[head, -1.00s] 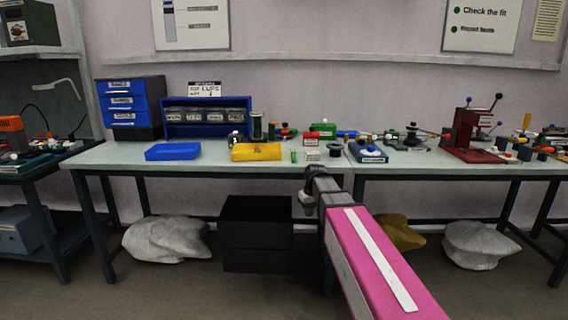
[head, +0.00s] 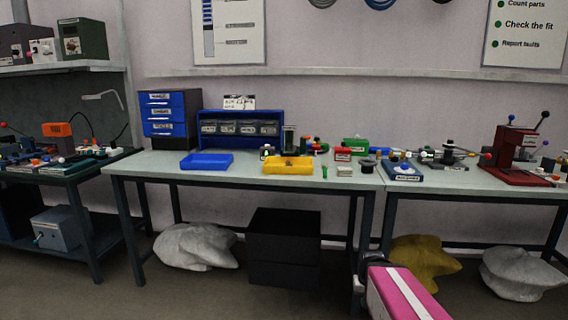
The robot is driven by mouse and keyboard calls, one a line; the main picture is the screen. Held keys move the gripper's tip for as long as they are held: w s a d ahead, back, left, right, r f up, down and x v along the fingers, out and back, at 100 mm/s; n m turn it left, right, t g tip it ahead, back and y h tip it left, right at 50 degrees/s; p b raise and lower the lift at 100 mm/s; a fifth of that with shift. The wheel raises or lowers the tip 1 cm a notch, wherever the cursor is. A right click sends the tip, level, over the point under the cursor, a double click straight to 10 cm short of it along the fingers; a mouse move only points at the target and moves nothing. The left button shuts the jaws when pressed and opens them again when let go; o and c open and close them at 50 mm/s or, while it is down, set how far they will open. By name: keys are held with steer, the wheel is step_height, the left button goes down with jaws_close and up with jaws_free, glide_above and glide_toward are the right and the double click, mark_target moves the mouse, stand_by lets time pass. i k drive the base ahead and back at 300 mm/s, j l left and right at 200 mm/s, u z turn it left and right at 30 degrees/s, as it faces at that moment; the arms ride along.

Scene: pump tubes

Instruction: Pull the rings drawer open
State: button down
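A blue drawer cabinet (head: 170,119) with several stacked drawers stands at the left end of the workbench. All its drawers look closed. Each drawer has a small white label, but the lettering is too small to tell surely which is the rings drawer. My pink arm enters at the lower right, low in front of the bench and well away from the cabinet. Its gripper end is mostly hidden behind or below the arm, so its fingers cannot be made out.
A blue tray (head: 207,163) lies in front of the cabinet, and a yellow tray (head: 288,166) lies to its right. A blue rack (head: 240,129) with clear bins stands beside the cabinet. A black box (head: 284,248) and pale sacks (head: 195,246) lie under the bench.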

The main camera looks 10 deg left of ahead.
mark_target(160, 99)
steer(key=u, duration=1.4)
steer(key=i+j, duration=0.5)
steer(key=i+u, duration=0.05)
steer(key=i, duration=0.05)
